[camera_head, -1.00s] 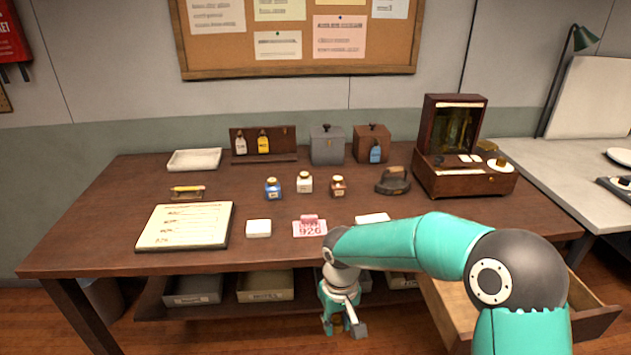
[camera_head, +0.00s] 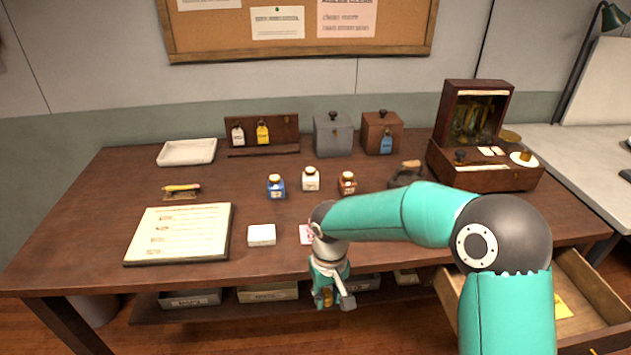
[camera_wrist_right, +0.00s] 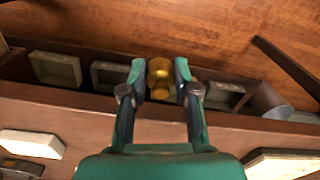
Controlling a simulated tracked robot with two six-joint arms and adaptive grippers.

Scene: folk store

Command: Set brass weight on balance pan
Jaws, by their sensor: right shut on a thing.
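My right gripper (camera_head: 333,299) is in front of the table's front edge, below the level of the top. In the right wrist view my right gripper (camera_wrist_right: 160,78) is shut on the brass weight (camera_wrist_right: 160,72), a shiny gold knobbed piece held between the two fingertips. The balance (camera_head: 484,178) is a dark wooden case with a raised lid at the table's back right, well away from the gripper. A round pale pan (camera_head: 527,162) sits at its right end. My left gripper is out of view.
An open drawer (camera_head: 590,288) juts out at the front right. A flatiron (camera_head: 405,178), small bottles (camera_head: 311,180) and lidded boxes (camera_head: 333,136) stand on the table (camera_head: 110,205). A ledger (camera_head: 180,233) lies front left. My right arm hides part of the front right.

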